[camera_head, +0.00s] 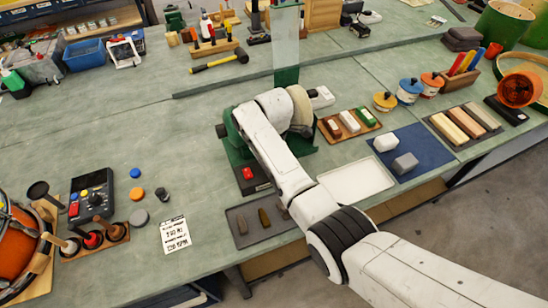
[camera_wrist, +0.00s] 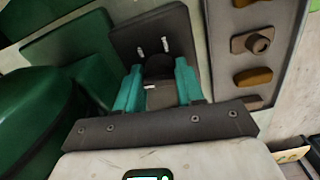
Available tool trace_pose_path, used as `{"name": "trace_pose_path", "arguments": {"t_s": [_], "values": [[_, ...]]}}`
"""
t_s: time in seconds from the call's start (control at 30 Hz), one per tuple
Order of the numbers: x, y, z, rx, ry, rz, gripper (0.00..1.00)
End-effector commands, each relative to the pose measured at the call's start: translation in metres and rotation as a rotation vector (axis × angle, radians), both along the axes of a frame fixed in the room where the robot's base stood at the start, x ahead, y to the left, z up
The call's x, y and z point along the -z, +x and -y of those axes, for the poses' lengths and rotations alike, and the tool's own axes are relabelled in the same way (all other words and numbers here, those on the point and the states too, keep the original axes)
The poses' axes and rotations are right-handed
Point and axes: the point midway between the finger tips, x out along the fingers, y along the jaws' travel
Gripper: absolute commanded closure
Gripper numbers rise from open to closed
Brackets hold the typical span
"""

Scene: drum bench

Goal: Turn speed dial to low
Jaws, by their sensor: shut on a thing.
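In the wrist view the dark speed dial (camera_wrist: 158,66) stands on a dark control plate (camera_wrist: 143,34) with two short white marks beyond it. The teal fingers of my gripper (camera_wrist: 158,82) are on either side of the dial, shut on it. Which setting the dial points to cannot be read. In the head view the dark control box (camera_head: 262,185) with a red button (camera_head: 248,173) sits at the front of the green machine (camera_head: 236,150). My white arm covers the dial and the gripper there.
A dark tray (camera_head: 240,234) with small brown pieces lies close to the box; it also shows in the wrist view (camera_wrist: 283,65). A white tray (camera_head: 357,182) and a board of coloured bars (camera_head: 348,136) lie right of my arm.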

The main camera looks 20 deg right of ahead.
Motion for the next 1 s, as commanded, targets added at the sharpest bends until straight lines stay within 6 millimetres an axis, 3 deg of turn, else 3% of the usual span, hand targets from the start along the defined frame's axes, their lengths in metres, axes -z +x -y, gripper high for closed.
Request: {"name": "trace_pose_path", "arguments": {"t_s": [0.73,0.77,1.0], "values": [[-0.0017,0.0015,-0.0012,-0.089,0.002,0.004,0.93],[-0.0017,0.0015,-0.0012,-0.089,0.002,0.004,0.60],[-0.0009,0.0008,-0.0007,-0.088,0.001,0.002,0.37]]}}
